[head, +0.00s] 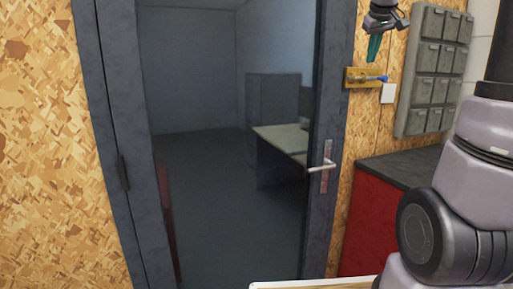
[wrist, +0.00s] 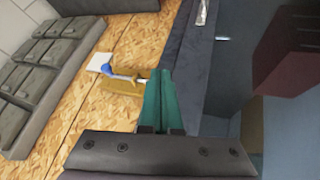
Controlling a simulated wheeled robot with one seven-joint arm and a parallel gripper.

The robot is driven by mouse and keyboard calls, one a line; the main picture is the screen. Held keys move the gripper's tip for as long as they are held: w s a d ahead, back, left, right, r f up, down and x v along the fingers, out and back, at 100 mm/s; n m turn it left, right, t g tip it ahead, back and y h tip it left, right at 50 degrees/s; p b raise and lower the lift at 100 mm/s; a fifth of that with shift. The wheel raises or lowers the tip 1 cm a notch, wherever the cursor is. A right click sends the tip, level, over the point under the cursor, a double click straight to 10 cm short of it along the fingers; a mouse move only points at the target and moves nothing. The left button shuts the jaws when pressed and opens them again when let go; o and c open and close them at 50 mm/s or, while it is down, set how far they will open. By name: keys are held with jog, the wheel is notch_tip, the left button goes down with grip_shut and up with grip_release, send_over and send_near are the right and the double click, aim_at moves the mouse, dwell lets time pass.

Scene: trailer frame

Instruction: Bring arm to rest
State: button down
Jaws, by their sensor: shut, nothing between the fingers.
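My gripper (head: 374,47) shows at the top right of the head view, with teal fingers pointing down. In the wrist view the teal fingers (wrist: 160,85) are together with nothing between them. My arm's grey links fill the right side of the head view. Just below the fingertips in the head view, a small yellow wall bracket (head: 360,77) holds a blue-handled item (head: 375,78). In the wrist view the blue handle (wrist: 108,70) lies left of the fingers. I cannot tell whether the fingers touch the bracket.
A grey-framed glass door (head: 215,140) with a lever handle (head: 322,168) stands in the middle, a desk visible behind it. A grey panel of small boxes (head: 433,70) hangs on the chipboard wall at right. A red cabinet (head: 370,215) with a dark top stands below. A white switch plate (head: 388,93) is beside the bracket.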

jog(key=s+a+f+m+y, duration=0.1)
jog(key=s+a+f, duration=0.2)
jog(key=s, duration=0.5)
jog(key=s+a+f+m+y, duration=0.1)
jog(key=s+a+f, duration=0.3)
jog(key=s, duration=0.4)
jog(key=s+a+f+m+y, duration=0.2)
jog(key=s+a+f+m, duration=0.1)
jog(key=s+a, duration=0.3)
jog(key=s+f, duration=0.1)
jog(key=s, duration=0.1)
jog(key=shift+s+f, duration=0.15)
jog(key=shift+s, duration=0.15)
